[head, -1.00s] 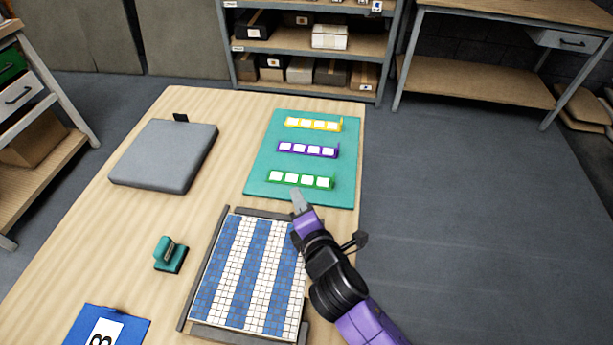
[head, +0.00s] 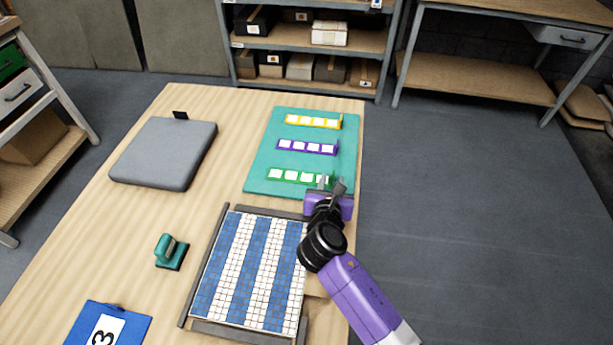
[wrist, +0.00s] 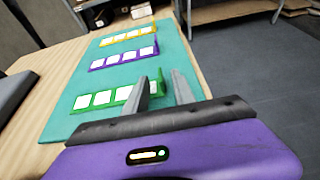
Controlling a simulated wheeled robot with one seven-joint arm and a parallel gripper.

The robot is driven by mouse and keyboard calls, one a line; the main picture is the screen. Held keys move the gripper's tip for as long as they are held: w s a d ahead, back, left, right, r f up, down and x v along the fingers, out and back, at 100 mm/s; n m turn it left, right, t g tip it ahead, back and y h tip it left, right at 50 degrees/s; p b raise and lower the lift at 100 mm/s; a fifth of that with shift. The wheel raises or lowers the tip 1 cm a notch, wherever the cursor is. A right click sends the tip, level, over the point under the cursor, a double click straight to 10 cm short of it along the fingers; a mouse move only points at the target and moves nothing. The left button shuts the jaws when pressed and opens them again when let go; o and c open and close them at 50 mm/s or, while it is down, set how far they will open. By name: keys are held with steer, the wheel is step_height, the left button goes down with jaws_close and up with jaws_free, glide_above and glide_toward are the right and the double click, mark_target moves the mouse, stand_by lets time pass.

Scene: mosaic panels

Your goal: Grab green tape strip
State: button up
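The green tape strip (head: 290,177), with several white squares along it, lies on the teal mat (head: 257,167) at the edge nearest me. It also shows in the wrist view (wrist: 105,98). My gripper (head: 332,184) is at the strip's right end, where a small upright green tab shows in the wrist view. In the wrist view my gripper's fingers (wrist: 165,86) stand apart with a gap between them. The left finger overlaps the strip's right end in that view and hides part of it. I cannot tell whether they touch.
A purple strip (head: 307,147) and a yellow strip (head: 313,121) lie farther back on the mat. A blue and white mosaic panel (head: 250,270) in a dark frame lies nearer. A grey pad (head: 163,154), a teal-handled tool (head: 170,253) and a blue board (head: 135,325) are to the left.

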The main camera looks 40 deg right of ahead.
mark_target(333, 176)
steer(key=shift+x, duration=1.55)
steer(key=shift+c, duration=0.2)
steer(key=shift+s, duration=0.1)
jaws_close()
